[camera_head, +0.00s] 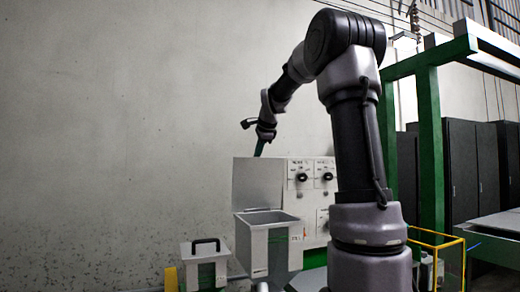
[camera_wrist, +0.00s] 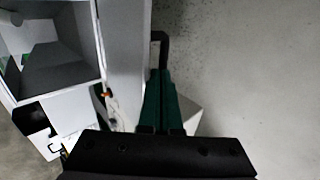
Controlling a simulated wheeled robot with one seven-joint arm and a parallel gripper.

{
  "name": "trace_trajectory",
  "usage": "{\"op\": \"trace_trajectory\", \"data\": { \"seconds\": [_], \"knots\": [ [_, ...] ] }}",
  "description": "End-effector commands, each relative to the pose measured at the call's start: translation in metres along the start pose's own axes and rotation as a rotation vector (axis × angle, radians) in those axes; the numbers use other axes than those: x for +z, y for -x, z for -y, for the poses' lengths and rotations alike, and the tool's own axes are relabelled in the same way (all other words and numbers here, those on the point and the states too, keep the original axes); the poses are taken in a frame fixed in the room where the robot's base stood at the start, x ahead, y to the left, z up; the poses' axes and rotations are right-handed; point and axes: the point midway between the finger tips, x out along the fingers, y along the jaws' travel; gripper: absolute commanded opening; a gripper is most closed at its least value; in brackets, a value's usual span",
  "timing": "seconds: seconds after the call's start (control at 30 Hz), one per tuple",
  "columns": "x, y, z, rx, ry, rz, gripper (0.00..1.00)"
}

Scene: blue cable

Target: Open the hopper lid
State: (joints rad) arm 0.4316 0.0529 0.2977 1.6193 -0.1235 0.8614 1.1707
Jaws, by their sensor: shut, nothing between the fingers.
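The hopper (camera_head: 270,246) is a grey-white box with its top open, in the lower middle of the head view. Its open inside also shows at the upper left of the wrist view (camera_wrist: 55,60). A pale flat panel that looks like its lid (camera_head: 258,182) stands upright behind the opening; it is the tall grey panel (camera_wrist: 124,55) in the wrist view. My gripper (camera_head: 260,149) is at the panel's top edge. Its green fingers (camera_wrist: 160,76) are shut and empty, beside the panel. A black handle-like piece (camera_wrist: 161,38) shows just beyond the fingertips; contact is unclear.
A control panel with black knobs (camera_head: 312,182) is right of the upright panel. A small box with a black handle (camera_head: 205,252) stands at the lower left. A green frame (camera_head: 430,130) and yellow rail (camera_head: 440,247) are at right. A bare wall is behind.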

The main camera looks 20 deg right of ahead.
Motion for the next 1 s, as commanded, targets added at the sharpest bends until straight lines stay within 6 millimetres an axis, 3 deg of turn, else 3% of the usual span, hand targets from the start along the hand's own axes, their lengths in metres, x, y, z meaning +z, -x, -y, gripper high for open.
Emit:
{"op": "trace_trajectory", "data": {
  "seconds": [0.37, 0.73, 1.0],
  "knots": [
    [0.000, -0.003, 0.000, 0.000, 0.001, 0.000, 0.00],
    [0.001, -0.040, 0.038, -0.001, 0.002, 0.002, 0.00],
    [0.001, -0.044, 0.042, -0.001, 0.001, 0.000, 0.00]
  ]
}}
